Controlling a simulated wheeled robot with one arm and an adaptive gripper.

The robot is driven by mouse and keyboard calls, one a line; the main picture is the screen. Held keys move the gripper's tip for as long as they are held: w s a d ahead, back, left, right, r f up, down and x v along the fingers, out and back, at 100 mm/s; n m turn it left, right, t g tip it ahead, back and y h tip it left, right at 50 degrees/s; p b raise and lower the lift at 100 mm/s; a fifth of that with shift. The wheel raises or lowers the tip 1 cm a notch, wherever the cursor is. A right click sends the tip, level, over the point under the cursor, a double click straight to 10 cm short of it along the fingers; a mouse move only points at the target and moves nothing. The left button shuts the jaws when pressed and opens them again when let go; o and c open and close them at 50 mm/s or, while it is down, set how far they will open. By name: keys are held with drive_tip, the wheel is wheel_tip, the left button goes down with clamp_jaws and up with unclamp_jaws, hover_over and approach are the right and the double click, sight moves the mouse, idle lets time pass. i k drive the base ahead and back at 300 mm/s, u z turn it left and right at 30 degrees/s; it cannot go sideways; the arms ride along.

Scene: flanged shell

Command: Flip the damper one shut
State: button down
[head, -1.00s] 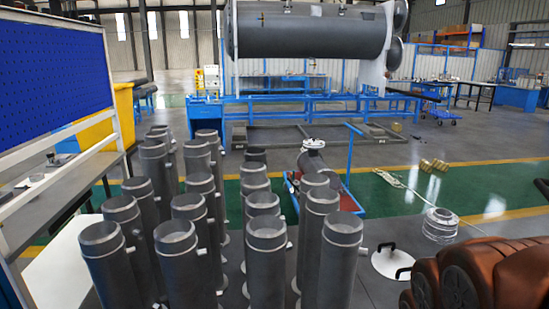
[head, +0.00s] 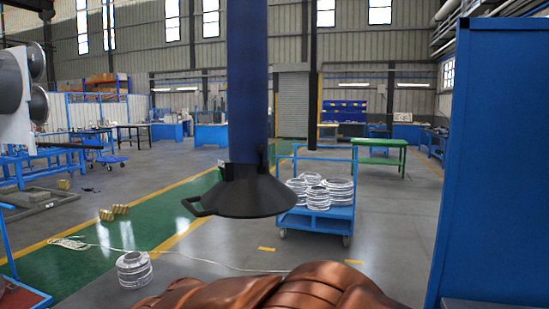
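A blue vertical duct (head: 247,75) hangs down in the middle of the head view. Its lower end carries a wide black conical hood (head: 247,196). A black loop handle (head: 200,206) sticks out from the hood's left rim. A small dark upright part (head: 263,158) stands at the right side of the collar, where the duct meets the hood; I cannot tell whether it is the damper lever or how it is set. My gripper is not in view.
A blue cart (head: 325,215) with several white coils stands behind the hood. A tall blue panel (head: 500,160) closes off the right side. A rounded copper-brown object (head: 270,287) fills the bottom edge. A coil (head: 135,269) lies on the floor at left.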

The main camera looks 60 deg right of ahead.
sight(261, 169)
drive_tip(key=z, duration=0.65)
drive_tip(key=k, duration=0.25)
drive_tip(key=z, duration=0.75)
